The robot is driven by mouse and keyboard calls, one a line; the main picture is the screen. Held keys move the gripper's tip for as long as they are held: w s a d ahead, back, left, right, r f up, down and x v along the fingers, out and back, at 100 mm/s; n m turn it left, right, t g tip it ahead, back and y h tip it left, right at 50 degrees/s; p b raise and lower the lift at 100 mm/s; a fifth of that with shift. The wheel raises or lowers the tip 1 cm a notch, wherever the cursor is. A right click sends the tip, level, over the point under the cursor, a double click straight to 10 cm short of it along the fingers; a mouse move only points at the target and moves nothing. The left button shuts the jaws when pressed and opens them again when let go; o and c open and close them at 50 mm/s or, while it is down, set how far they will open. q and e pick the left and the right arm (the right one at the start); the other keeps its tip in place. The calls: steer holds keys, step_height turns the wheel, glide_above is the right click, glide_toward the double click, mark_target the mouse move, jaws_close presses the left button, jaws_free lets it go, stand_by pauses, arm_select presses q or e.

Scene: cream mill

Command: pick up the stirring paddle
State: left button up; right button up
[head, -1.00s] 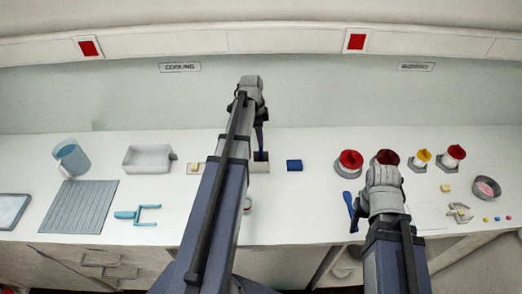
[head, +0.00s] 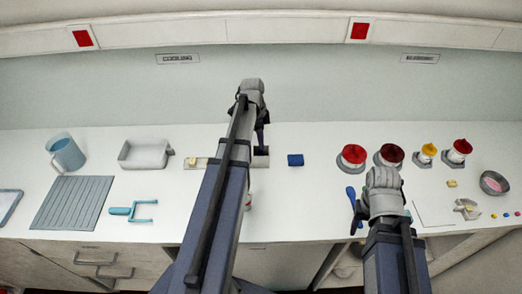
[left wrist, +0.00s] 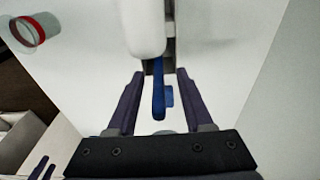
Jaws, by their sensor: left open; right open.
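A blue spoon-shaped tool (head: 352,209), which looks like the stirring paddle, lies near the counter's front edge, just left of my right gripper (head: 384,188). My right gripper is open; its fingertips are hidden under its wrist. My left gripper (head: 261,148) is open and points down over a small pale holder (head: 261,161) at mid-counter. In the left wrist view, a blue bar (left wrist: 158,92) shows between the spread fingers (left wrist: 160,76), below a white rounded thing (left wrist: 143,28). I cannot tell what these two are, nor whether the fingers touch them.
A dark blue block (head: 295,160) lies right of the holder. Red-topped pots (head: 352,157) and a bowl (head: 494,184) stand at the right. A jug (head: 66,151), a white tray (head: 144,154), a ribbed mat (head: 72,203) and a teal tool (head: 132,211) are at the left.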

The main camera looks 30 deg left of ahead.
mark_target(262, 154)
arm_select(q)
step_height(262, 154, down, 3)
steer(key=shift+d+f+b, duration=0.1)
steer(key=shift+d+b, duration=0.05)
steer(key=shift+b, duration=0.95)
arm_select(e)
step_height(262, 154, down, 3)
arm_select(q)
jaws_close()
